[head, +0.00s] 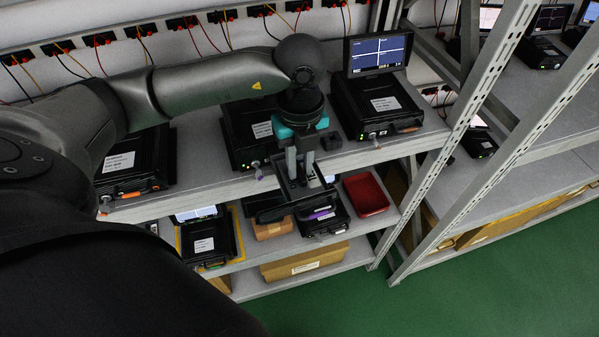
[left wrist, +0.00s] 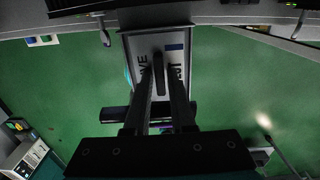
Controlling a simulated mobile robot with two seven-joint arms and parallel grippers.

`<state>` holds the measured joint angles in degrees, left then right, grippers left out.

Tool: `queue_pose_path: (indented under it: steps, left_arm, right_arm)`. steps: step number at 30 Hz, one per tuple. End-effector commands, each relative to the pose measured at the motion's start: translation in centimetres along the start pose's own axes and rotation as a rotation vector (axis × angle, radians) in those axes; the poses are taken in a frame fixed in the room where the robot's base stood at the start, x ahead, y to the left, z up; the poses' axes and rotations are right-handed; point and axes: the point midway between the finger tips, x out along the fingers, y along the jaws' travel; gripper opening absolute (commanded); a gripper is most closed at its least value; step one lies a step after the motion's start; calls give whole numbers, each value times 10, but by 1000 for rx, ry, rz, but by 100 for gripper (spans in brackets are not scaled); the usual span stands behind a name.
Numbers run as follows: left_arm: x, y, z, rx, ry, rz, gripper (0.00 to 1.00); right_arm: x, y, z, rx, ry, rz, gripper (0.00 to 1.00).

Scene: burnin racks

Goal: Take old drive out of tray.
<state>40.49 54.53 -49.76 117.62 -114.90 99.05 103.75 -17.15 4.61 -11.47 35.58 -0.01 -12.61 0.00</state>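My left gripper (head: 302,178) points down in front of the upper shelf's edge in the head view. Its two fingers reach to a dark, open-topped tray-like frame (head: 290,205) with a pale inner face. In the left wrist view, a pale plate (left wrist: 143,44) with partly covered dark lettering and a blue patch lies beyond the fingers (left wrist: 163,70). A narrow dark bar shows between the fingertips; whether they grip it is unclear. I cannot make out which part is the old drive. My right gripper is not in view.
Black units stand on the upper shelf (head: 220,190), one with a lit screen (head: 378,54). Below are a red bin (head: 366,194), another black unit (head: 207,240) and a cardboard box (head: 304,262). A rack post (head: 455,140) stands to the right. Green floor (head: 450,290) is clear.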

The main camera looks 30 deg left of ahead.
Motion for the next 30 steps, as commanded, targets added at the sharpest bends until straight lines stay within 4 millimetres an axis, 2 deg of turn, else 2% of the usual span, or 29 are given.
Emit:
queue_pose_path:
  steps: [1, 6, 24, 30]
  left_arm:
    - [0, 0, 0, 0, 0, 0, 16]
    - [0, 0, 0, 0, 0, 0, 0]
    - [-1, 0, 0, 0, -1, -1, 0]
    - [-11, -1, 1, 0, -2, -4, 0]
  right_arm:
    - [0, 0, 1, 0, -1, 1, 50]
    - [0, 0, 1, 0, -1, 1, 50]
    - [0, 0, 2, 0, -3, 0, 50]
    - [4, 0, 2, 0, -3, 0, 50]
